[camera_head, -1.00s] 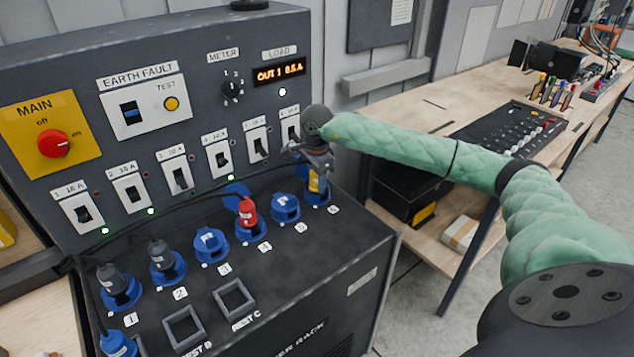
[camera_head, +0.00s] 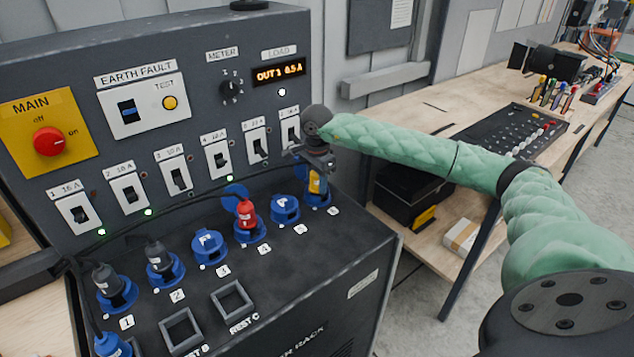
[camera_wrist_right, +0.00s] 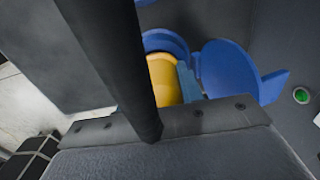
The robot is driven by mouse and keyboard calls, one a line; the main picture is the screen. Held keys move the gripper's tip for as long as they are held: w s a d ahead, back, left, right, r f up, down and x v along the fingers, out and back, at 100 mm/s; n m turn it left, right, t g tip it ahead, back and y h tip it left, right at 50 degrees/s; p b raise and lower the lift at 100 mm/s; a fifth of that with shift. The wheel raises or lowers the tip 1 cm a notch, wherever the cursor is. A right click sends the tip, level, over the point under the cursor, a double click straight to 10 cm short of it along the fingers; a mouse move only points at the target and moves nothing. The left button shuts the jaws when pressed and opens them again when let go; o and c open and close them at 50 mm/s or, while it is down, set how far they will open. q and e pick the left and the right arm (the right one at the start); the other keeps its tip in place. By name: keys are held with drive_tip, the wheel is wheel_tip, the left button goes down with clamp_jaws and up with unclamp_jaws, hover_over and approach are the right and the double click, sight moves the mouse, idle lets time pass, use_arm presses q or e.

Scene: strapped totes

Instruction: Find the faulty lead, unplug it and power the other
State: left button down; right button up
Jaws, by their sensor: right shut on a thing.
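The power rack (camera_head: 350,250) has a row of blue sockets. Black plugs stand in socket 1 (camera_head: 115,298) and socket 2 (camera_head: 162,270). A red plug (camera_head: 246,213) stands in socket 4 under a raised lid. Sockets 3 (camera_head: 209,247) and 5 (camera_head: 286,207) have lids down. My right gripper (camera_head: 317,168) is shut on a yellow plug (camera_head: 316,186) at the far-right socket. In the right wrist view the yellow plug (camera_wrist_right: 165,80) is beside a raised blue lid (camera_wrist_right: 228,68); how deep it sits is hidden. My left gripper is out of view.
The display (camera_head: 278,73) reads OUT 1 0.5 A. Breaker switches line the panel; green lamps glow below several. A red main knob (camera_head: 50,141) is at left. Two rests, REST C (camera_head: 232,300) and another (camera_head: 181,331), are empty. A workbench (camera_head: 400,120) stands right.

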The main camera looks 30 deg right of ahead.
drive_tip(key=shift+n+b, duration=0.4)
drive_tip(key=shift+n+b, duration=1.05)
drive_tip(key=shift+n, duration=0.05)
drive_tip(key=shift+r+p, duration=0.85)
drive_tip(key=shift+r, duration=2.7)
